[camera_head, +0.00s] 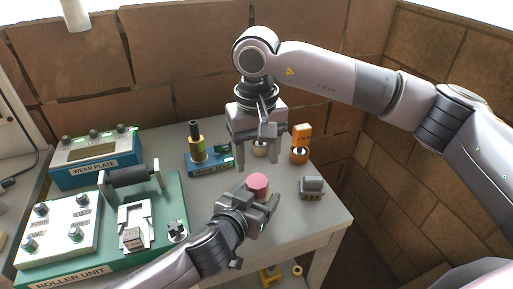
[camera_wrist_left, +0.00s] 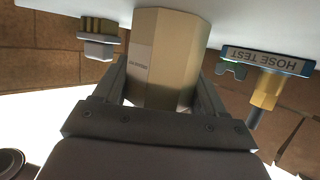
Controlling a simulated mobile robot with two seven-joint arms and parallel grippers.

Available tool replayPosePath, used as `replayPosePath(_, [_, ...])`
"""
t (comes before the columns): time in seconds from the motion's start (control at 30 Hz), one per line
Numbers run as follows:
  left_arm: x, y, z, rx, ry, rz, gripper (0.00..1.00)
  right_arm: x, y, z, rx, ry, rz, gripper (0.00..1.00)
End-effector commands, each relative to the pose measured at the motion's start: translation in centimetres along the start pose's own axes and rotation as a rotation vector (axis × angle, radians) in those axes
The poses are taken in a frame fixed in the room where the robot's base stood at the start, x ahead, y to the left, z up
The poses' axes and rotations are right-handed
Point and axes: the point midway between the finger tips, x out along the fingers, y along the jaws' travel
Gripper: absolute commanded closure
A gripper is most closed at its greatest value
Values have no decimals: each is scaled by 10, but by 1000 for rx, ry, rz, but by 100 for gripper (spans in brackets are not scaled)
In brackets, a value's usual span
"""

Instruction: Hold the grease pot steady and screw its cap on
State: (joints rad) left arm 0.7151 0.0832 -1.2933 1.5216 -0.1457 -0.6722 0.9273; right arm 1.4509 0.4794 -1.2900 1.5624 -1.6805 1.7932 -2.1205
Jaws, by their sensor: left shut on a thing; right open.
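The grease pot (camera_wrist_left: 165,55) is a tan, faceted body with a small label, between my left fingers in the left wrist view. In the head view its round pink top (camera_head: 258,183) shows above my left gripper (camera_head: 261,202), which is shut on the pot at the table. I cannot tell whether the pink top is the cap or the pot's contents. My right gripper (camera_head: 254,158) is open, fingers pointing down, behind the pot and apart from it. A small cream round piece (camera_head: 261,149) shows partly hidden behind the right fingers; I cannot tell whether it is the cap.
The hose test stand (camera_head: 211,166) with a yellow and black cylinder is at back left. An orange device (camera_head: 300,144) stands at back right, and a grey block (camera_head: 312,186) sits right of the pot. The green roller unit (camera_head: 75,270) fills the left side. Brick walls close the back.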

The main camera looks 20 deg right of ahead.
Motion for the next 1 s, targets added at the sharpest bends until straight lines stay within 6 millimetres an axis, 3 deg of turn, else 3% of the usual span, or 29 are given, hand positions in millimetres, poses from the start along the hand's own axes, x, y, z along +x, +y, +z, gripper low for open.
replayPosePath(0.4, [0, 0, 1, -1, -1, 1, 100, 60, 0, 0, 2, -2, 0, 40])
replayPosePath(0.83, [0, 0, 0, 0, -1, 0, 100, 69, 1, 0, 1, 0, 1, 40])
replayPosePath(0.97, [0, 0, 0, 0, -1, 0, 100, 69, 0, 0, 1, 0, 1, 83])
replayPosePath(1.0, [0, 0, 0, 0, -1, 0, 100, 69, 0, 0, 1, 0, 1, 88])
